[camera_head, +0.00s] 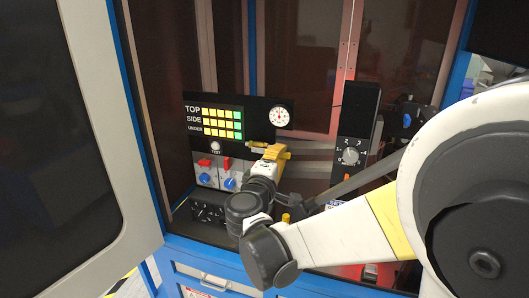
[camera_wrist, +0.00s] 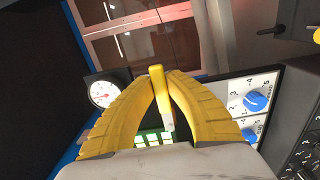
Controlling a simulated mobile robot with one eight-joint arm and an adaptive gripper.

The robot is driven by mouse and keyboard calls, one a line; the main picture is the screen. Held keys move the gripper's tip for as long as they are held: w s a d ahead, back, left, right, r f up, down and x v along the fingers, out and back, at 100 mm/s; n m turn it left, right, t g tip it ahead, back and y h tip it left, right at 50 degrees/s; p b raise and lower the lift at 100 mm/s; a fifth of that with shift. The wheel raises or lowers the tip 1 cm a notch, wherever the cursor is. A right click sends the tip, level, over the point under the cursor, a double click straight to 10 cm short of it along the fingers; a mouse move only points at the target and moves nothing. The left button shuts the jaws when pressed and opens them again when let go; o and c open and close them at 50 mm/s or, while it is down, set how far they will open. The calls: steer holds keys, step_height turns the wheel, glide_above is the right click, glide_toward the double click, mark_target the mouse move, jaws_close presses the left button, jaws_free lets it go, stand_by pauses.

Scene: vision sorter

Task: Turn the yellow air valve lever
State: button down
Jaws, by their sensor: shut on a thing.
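The yellow air valve lever (camera_wrist: 162,100) stands between the two yellow fingers of my gripper (camera_wrist: 160,82) in the wrist view. The fingers touch it from both sides and are shut on it. A pale piece shows at the lever's lower end. In the head view my gripper (camera_head: 273,153) is at the dark panel, just below the round gauge (camera_head: 280,117). There the lever is hard to tell apart from the yellow fingers. The gauge also shows left of the fingers in the wrist view (camera_wrist: 103,94).
A grid of yellow and green lights (camera_head: 221,122) is left of my gripper. Below it are red switches and blue knobs (camera_head: 230,184). A tall dark box with a dial (camera_head: 351,152) stands to the right. An open cabinet door (camera_head: 95,120) fills the left side.

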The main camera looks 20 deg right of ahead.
steer(key=c, duration=1.4)
jaws_free()
steer(key=shift+w+f, duration=0.1)
steer(key=v, duration=1.2)
